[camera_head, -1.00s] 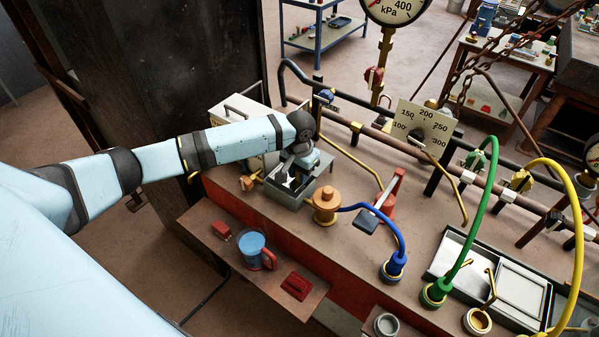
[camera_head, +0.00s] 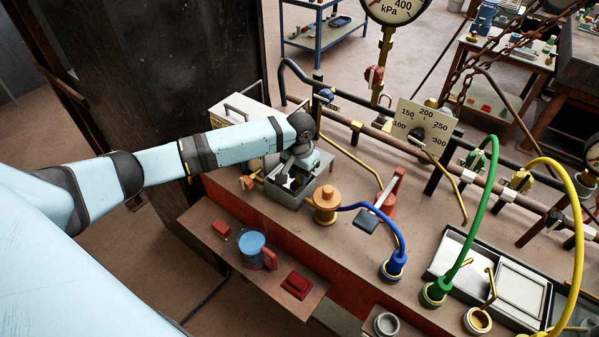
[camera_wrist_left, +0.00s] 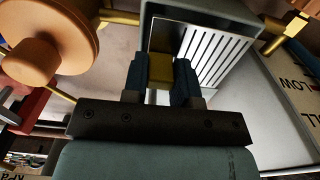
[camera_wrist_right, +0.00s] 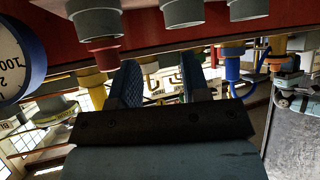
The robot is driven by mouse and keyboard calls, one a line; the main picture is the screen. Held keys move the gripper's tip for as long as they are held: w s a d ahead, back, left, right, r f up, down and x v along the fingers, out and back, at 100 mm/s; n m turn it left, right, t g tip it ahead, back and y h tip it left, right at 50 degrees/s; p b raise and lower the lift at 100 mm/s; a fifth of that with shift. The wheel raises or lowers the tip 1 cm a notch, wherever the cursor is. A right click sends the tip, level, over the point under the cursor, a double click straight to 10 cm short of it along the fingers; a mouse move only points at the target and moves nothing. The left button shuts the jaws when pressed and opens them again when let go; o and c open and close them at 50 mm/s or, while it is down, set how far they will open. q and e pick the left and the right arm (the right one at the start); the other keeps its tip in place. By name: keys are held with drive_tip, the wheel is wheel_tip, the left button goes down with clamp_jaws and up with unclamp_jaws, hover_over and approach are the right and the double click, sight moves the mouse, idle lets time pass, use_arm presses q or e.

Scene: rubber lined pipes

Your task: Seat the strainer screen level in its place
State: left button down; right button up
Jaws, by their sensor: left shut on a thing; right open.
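The strainer screen (camera_wrist_left: 208,52) is a pale slotted plate with a yellow grip block (camera_wrist_left: 160,68). My left gripper (camera_wrist_left: 160,80) is shut on that block; in the head view it (camera_head: 289,180) is over the open grey box (camera_head: 284,199). The screen shows between the box's walls (camera_wrist_left: 258,18) in the left wrist view, slanted in the picture. I cannot tell if it rests level, and its far edge and underside are hidden. My right gripper (camera_wrist_left: 0,0) is not in the head view; in the right wrist view it (camera_wrist_right: 160,82) is open and empty.
An orange capped fitting (camera_head: 325,203) with a blue hose stands close right of the box. A blue mug (camera_head: 252,247) and a red block (camera_head: 297,285) are on the front shelf. Pipes run behind.

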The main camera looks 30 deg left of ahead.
use_arm(q)
drive_tip(key=shift+f, duration=1.05)
drive_tip(key=c, duration=0.8)
unclamp_jaws()
drive_tip(key=shift+r, duration=0.1)
wheel_tip(320, 180, up, 14)
drive_tip(key=shift+f+b, duration=0.2)
drive_tip(key=shift+b, duration=0.95)
